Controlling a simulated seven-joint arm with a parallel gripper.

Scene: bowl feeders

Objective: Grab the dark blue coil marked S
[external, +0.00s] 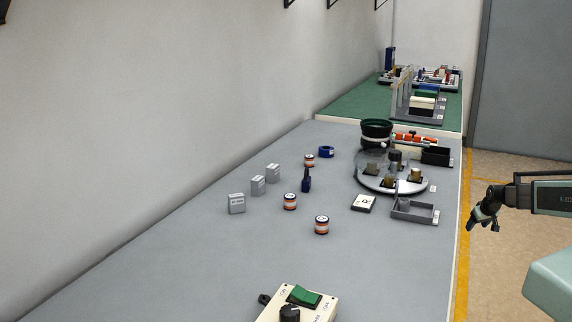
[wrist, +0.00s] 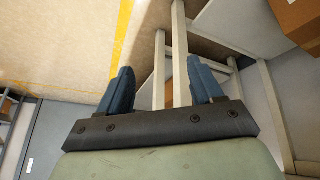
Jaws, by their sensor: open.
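A dark blue ring-shaped coil (external: 327,153) lies on the grey bench top in the external view, left of the black bowl feeder. Its marking is too small to read. My gripper (external: 478,222) hangs off the right side of the bench, over the floor and well away from the coil. In the wrist view my gripper (wrist: 160,80) shows two blue-grey fingers spread apart with nothing between them. The coil is not in the wrist view.
Near the coil stand several orange-and-white striped coils (external: 290,201), a dark blue upright item (external: 306,183) and grey boxes (external: 237,203). A round turntable (external: 375,185) and grey tray (external: 412,211) stand right. A control box (external: 300,303) is in front. The bench's front-middle is clear.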

